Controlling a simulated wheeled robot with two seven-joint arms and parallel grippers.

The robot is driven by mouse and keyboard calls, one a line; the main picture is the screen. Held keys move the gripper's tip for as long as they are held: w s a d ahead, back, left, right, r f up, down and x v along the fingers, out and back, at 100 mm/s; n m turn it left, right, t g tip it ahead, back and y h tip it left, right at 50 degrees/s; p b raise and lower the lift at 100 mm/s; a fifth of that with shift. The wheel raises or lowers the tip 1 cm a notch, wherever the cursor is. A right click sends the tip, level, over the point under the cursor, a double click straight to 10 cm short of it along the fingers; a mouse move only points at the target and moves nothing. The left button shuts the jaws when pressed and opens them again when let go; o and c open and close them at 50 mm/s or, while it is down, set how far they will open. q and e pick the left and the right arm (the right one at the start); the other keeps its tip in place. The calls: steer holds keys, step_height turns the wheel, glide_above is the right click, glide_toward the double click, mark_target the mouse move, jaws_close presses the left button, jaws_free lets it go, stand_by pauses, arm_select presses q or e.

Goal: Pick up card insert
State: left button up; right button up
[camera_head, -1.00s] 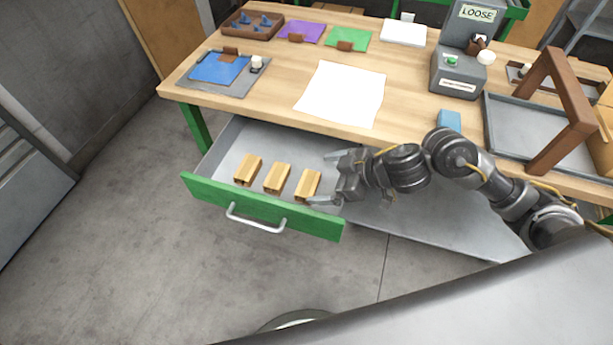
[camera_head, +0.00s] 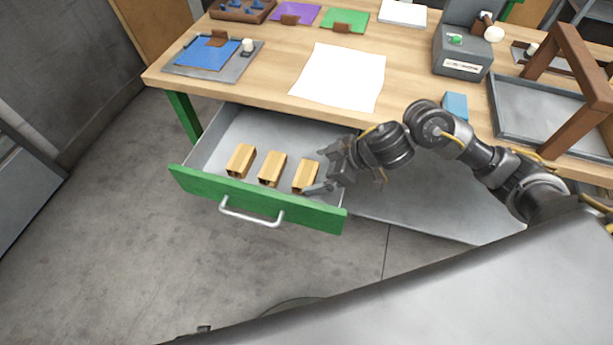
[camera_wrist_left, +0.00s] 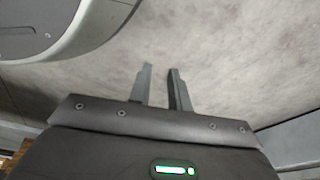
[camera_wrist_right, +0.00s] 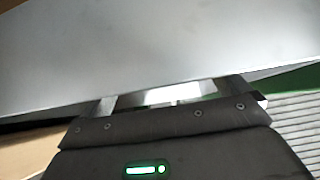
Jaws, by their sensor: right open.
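Several tan, wood-coloured blocks lie in a row in the open drawer (camera_head: 222,133): a left block (camera_head: 240,160), a middle block (camera_head: 272,168) and a right block (camera_head: 305,175). I cannot tell which thing is the card insert. My right gripper (camera_head: 315,170) is open at the right block, its fingers near the block's far and near ends; I cannot tell whether they touch. In the right wrist view, a grey surface fills most of the picture and the fingers (camera_wrist_right: 170,95) are partly hidden. My left gripper (camera_wrist_left: 161,72) is open and empty above the floor.
The drawer's green front (camera_head: 250,200) and handle (camera_head: 252,217) stick out from the wooden table (camera_head: 275,60). On the table are white paper (camera_head: 340,77), a blue block (camera_head: 455,105), a grey machine (camera_head: 463,50) and a grey tray (camera_head: 540,110) beneath a brown frame.

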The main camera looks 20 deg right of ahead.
mark_target(306, 173)
steer(key=b+x, duration=0.1)
steer(key=x, duration=0.4)
steer(key=shift+s+d+b, duration=0.1)
steer(key=shift+b, duration=0.25)
steer(key=shift+f, duration=0.2)
arm_select(q)
steer(key=w+r, duration=0.1)
steer(key=w+d+r, duration=0.1)
steer(key=r, duration=0.1)
steer(key=w+r, duration=0.1)
steer(key=shift+d+r, duration=0.25)
arm_select(e)
steer(key=c, duration=0.9)
arm_select(q)
steer(key=shift+f, duration=0.1)
arm_select(e)
steer(key=shift+r, duration=0.1)
